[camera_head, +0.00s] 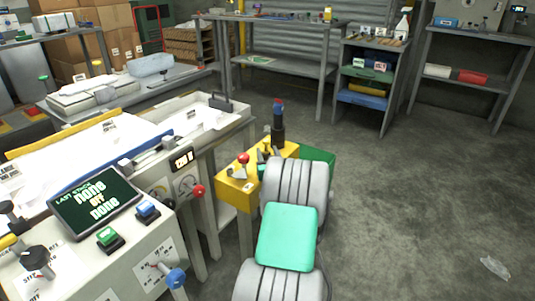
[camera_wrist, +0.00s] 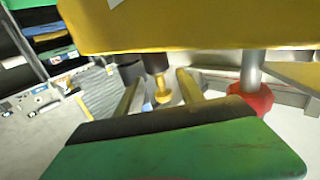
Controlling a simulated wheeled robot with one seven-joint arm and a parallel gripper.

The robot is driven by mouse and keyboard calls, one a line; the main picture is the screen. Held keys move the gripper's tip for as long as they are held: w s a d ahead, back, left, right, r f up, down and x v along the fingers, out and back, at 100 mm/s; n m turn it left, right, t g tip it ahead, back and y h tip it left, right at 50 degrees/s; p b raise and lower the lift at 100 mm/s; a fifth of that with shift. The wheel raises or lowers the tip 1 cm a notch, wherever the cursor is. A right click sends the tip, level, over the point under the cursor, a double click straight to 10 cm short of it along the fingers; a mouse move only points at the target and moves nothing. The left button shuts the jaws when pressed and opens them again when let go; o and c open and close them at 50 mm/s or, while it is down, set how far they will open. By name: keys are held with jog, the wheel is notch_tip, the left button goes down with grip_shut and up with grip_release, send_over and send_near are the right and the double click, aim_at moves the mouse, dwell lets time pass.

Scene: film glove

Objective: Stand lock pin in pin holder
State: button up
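In the wrist view, which looks upside down, a brass-tipped pin (camera_wrist: 160,86) stands out from the yellow block (camera_wrist: 190,25). It looks like the lock pin; its base is against the block, and I cannot make out a separate pin holder. The fingers of my gripper (camera_wrist: 159,92) are apart, one on each side of the pin, with gaps visible. In the head view the yellow block (camera_head: 236,191) stands right of the white bench. My gripper's fingers are too small and partly hidden there behind my grey and green arm.
A red knob on a metal rod (camera_wrist: 250,98) rises from the block close beside my gripper. A dark post with a blue and red top (camera_head: 278,125) stands behind it. A control bench (camera_head: 130,240) with a screen and buttons is at left. Floor at right is mostly clear.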

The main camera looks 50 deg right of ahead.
jog(key=shift+s+a+r+p, duration=0.1)
jog(key=shift+s+r+p, duration=0.1)
jog(key=shift+p, duration=0.1)
jog(key=v, duration=1.1)
jog(key=shift+s+a, duration=0.2)
jog(key=shift+s, duration=0.05)
